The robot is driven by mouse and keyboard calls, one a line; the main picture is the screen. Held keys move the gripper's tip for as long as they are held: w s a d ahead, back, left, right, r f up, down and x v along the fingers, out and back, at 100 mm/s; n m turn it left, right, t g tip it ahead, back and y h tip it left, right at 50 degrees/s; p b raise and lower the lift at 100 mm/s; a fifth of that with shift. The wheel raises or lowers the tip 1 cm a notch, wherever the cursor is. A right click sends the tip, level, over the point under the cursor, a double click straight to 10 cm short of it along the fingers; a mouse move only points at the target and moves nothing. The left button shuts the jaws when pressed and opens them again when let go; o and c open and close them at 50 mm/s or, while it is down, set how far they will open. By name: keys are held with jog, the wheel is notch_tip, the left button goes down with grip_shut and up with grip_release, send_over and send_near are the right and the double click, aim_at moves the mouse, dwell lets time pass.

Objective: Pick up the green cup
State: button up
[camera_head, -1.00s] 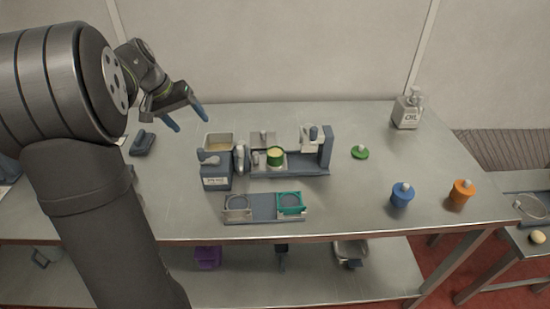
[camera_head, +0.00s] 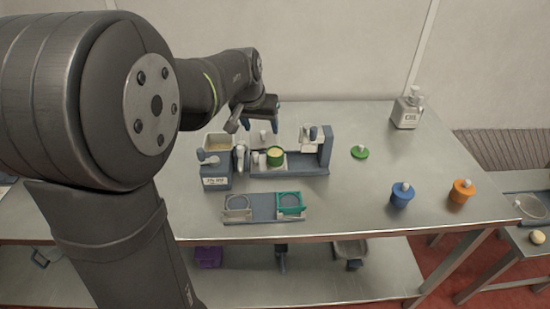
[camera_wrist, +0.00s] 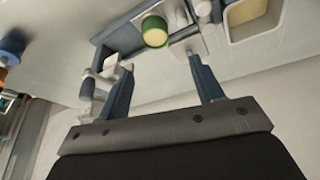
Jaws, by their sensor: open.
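The green cup (camera_head: 275,156) stands upright on the blue-grey mixing station (camera_head: 300,171) on the table, with pale yellow content or a pale top inside its rim. My gripper (camera_head: 259,125) is above and behind the station, up and to the left of the cup in the head view. In the wrist view my gripper (camera_wrist: 200,75) has its two blue-grey fingers spread apart with nothing between them.
A labelled dispenser box (camera_head: 216,177) and a tray (camera_head: 219,142) stand left of the cup. A white-topped post (camera_head: 312,136) stands to its right. A green lid (camera_head: 360,152), a blue cup (camera_head: 402,195), an orange cup (camera_head: 462,191) and an oil bottle (camera_head: 407,110) are farther right, with bare table between.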

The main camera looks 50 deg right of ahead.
jog(key=s, duration=0.1)
send_near(275, 153)
jog(key=shift+s+a+f, duration=0.2)
jog(key=shift+s+f, duration=0.15)
jog(key=shift+f, duration=0.25)
jog(key=shift+s+a+f, duration=0.15)
jog(key=shift+s+f, duration=0.15)
jog(key=shift+f, duration=0.25)
jog(key=shift+d+x, duration=0.15)
jog(key=shift+x, duration=1.2)
jog(key=shift+d+x, duration=0.15)
jog(key=shift+x, duration=1.2)
jog(key=shift+w+r, duration=0.15)
jog(key=c, duration=0.8)
